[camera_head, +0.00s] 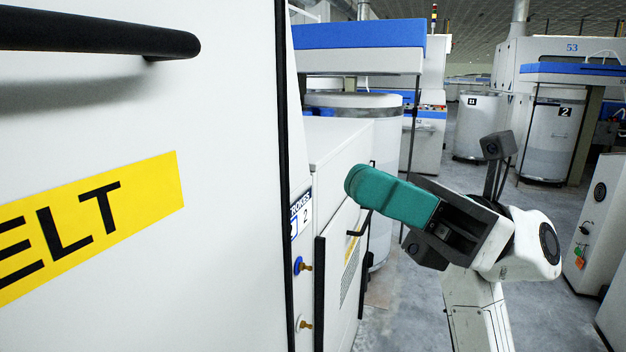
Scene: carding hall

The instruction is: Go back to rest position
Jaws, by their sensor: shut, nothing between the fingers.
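My gripper (364,186) is at the middle right of the head view, with teal fingers pressed together and nothing between them. It points left, toward the white machine cabinet. My white arm rises from the lower right to hold it. The fingertips appear in front of the cabinet's side in the picture; I cannot tell whether they touch it.
A large white panel (225,250) with a black bar handle (95,32) and a yellow label (95,222) fills the left. Behind my gripper stands a low white cabinet (335,140). Grey floor (410,310) is open at the centre; a white control box (598,215) stands right.

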